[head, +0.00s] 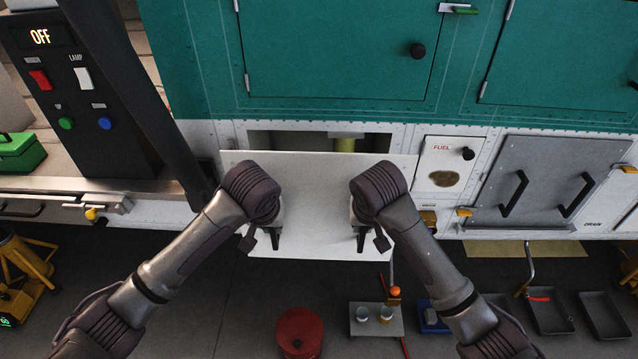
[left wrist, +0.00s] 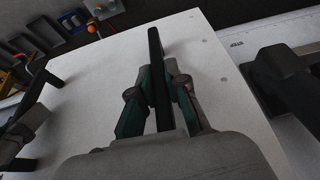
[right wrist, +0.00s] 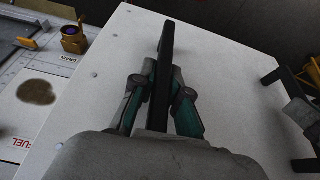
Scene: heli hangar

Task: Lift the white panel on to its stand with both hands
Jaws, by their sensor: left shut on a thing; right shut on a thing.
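The white panel (head: 318,205) hangs in front of the white lower wall, tilted slightly, with its top edge just below a dark opening. My left gripper (head: 262,238) is shut on the panel's left black handle; in the left wrist view the handle bar (left wrist: 157,70) runs between the fingers (left wrist: 160,95). My right gripper (head: 367,238) is shut on the right black handle; this bar (right wrist: 163,70) sits between the fingers (right wrist: 160,95) in the right wrist view. The panel also fills much of both wrist views. I cannot identify its stand with certainty.
The opening (head: 378,141) above the panel shows a yellow-green part inside. A fuel plate (head: 447,165) and a grey hatch (head: 540,182) are to the right. A control box (head: 75,100) reading OFF stands left. On the floor are a red round object (head: 299,332) and dark trays (head: 603,318).

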